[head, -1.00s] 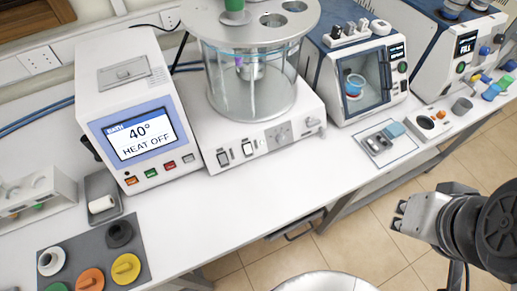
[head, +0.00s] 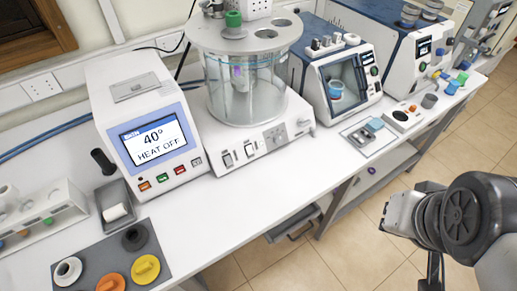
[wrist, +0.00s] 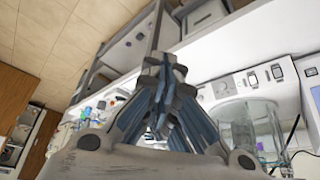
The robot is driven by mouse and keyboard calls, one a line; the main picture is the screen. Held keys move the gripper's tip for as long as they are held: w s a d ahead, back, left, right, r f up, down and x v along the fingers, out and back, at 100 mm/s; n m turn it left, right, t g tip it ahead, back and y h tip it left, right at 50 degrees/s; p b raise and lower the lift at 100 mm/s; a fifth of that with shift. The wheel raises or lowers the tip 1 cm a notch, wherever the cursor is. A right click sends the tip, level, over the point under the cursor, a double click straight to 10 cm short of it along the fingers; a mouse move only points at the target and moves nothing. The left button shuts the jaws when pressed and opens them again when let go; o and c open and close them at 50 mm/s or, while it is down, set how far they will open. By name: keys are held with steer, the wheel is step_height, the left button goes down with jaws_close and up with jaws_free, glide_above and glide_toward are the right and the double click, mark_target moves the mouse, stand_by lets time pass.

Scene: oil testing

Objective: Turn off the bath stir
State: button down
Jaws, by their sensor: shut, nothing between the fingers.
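The glass bath (head: 243,92) stands on a white base (head: 262,133) at the back middle of the bench. The base front has two dark rocker switches (head: 239,152) and a grey panel with small controls (head: 273,137). Left of it, the white controller's screen (head: 152,140) reads BATH, 40°, HEAT OFF, with several small coloured buttons (head: 162,177) below. My gripper (head: 386,222) is off the bench's front edge, to the right, well apart from the bath. In the wrist view its fingers (wrist: 166,66) are shut and empty; the bath base's front (wrist: 248,83) shows beyond them, at the right.
At the front left lie a grey mat with coloured caps (head: 145,268), a grey tray (head: 112,205) and a white rack (head: 40,222). A blue-and-white machine with a window (head: 345,88) stands right of the bath. The bench's front middle (head: 235,205) is clear.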

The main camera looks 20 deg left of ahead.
mark_target(252, 150)
steer(key=w+a+f+m+t+y+p, duration=0.1)
steer(key=w+a+f+m, duration=0.15)
steer(key=w, duration=0.55)
steer(key=w+a+f+m+t, duration=0.1)
steer(key=w+a+f+t, duration=0.15)
steer(key=w, duration=0.55)
steer(key=a+f+m+g+y, duration=0.1)
steer(key=a+f+y, duration=0.3)
steer(key=a, duration=0.5)
steer(key=w+a+f+m+y+p, duration=0.1)
steer(key=a+f+m+y, duration=0.1)
steer(key=a+f, duration=0.4)
steer(key=a+y, duration=0.1)
steer(key=a, duration=0.2)
steer(key=shift+w+g+y, duration=0.2)
steer(key=shift+g+y, duration=0.15)
steer(key=shift+y, duration=0.05)
steer(key=shift+f+m, duration=0.1)
steer(key=shift+m, duration=0.25)
steer(key=b+x, duration=0.4)
steer(key=x, duration=0.9)
steer(key=shift+w+f, duration=0.1)
steer(key=shift+w+a+f, duration=0.1)
steer(key=shift+w+a, duration=0.15)
steer(key=shift+w, duration=0.05)
steer(key=shift+f, duration=0.1)
